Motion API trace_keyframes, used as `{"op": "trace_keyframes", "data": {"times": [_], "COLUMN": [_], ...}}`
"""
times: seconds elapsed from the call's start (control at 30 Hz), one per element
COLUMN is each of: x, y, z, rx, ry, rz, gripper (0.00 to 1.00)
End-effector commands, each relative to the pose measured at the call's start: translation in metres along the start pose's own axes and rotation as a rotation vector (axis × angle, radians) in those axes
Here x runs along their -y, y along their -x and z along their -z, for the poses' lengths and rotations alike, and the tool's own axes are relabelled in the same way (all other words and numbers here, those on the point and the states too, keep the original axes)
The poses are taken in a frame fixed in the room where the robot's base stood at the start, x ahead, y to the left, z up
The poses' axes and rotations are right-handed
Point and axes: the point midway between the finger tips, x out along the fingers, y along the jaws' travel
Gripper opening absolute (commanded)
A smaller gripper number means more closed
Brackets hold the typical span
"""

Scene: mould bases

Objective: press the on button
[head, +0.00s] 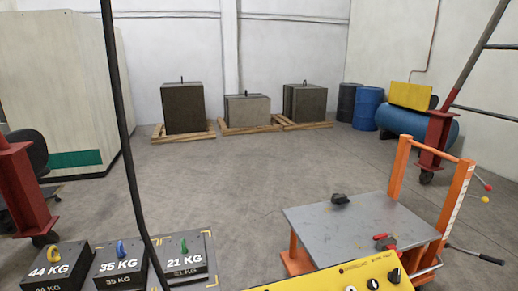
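A yellow control panel (318,281) runs along the bottom edge, right of centre, and is cut off by the frame. It carries several black knobs, one of them (394,276) at its right end. I cannot tell which control, if any, is the on button; the lower part of the panel is out of view. My gripper is not in view.
An orange lift cart with a grey top (335,231) stands just behind the panel, with small black and red items on it. Weight blocks marked 44 KG (55,268), 35 KG (120,268) and 21 KG (184,262) sit lower left. The middle floor is clear.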

Motion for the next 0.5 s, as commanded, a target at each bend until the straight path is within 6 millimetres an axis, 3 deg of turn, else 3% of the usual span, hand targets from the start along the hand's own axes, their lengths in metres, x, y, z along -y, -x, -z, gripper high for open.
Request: {"op": "trace_keyframes", "data": {"times": [0.23, 0.5], "x": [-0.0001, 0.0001], "y": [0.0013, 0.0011], "z": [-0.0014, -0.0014], "rx": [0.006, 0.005], "ry": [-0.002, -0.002], "rz": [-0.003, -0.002], "gripper": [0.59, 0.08]}}
